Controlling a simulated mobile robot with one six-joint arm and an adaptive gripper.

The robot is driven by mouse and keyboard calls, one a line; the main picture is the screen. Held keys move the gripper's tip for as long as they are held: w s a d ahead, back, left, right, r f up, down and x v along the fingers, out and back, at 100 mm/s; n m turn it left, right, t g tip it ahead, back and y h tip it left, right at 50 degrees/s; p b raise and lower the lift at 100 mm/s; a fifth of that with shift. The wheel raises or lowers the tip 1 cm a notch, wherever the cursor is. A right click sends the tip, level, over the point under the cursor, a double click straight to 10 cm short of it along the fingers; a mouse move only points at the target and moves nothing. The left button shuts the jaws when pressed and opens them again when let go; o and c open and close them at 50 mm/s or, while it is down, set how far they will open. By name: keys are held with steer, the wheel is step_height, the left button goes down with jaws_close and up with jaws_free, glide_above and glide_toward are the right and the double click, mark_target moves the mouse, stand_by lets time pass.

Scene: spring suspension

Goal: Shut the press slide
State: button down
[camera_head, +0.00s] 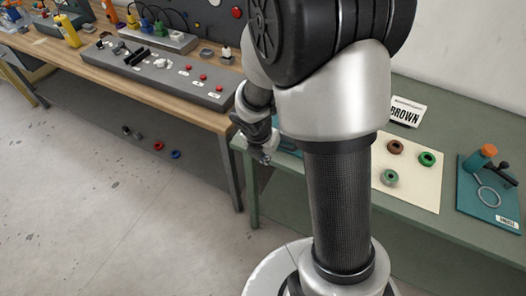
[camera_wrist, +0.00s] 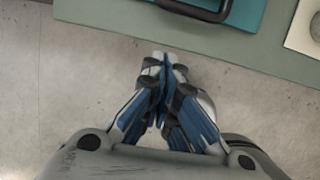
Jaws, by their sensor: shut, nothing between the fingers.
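My gripper (camera_wrist: 164,62) is shut and empty in the wrist view, its fingertips meeting over the grey floor, short of the green table's edge. In the head view my gripper (camera_head: 263,156) hangs beside the left end of that table. A teal piece with a black bar-like handle (camera_wrist: 228,14) lies on the table at the top of the wrist view, ahead of the fingertips and apart from them; this may be the press slide. In the head view only a sliver of teal (camera_head: 290,149) shows, the rest hidden behind my arm. I cannot tell how far the slide is open.
The green table (camera_head: 420,222) carries a cream mat (camera_head: 415,198) with several rings, a BROWN sign (camera_head: 407,112) and a teal board (camera_head: 476,208) with an orange-topped cylinder. A wooden bench (camera_head: 150,95) with a grey panel stands left. Small rings lie on the floor beneath it.

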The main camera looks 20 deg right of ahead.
steer(key=shift+w+d+f, duration=0.5)
steer(key=shift+w+d, duration=0.2)
steer(key=shift+d, duration=0.1)
steer(key=shift+w+d+f, duration=0.5)
steer(key=shift+w+d, duration=0.15)
steer(key=shift+d, duration=0.15)
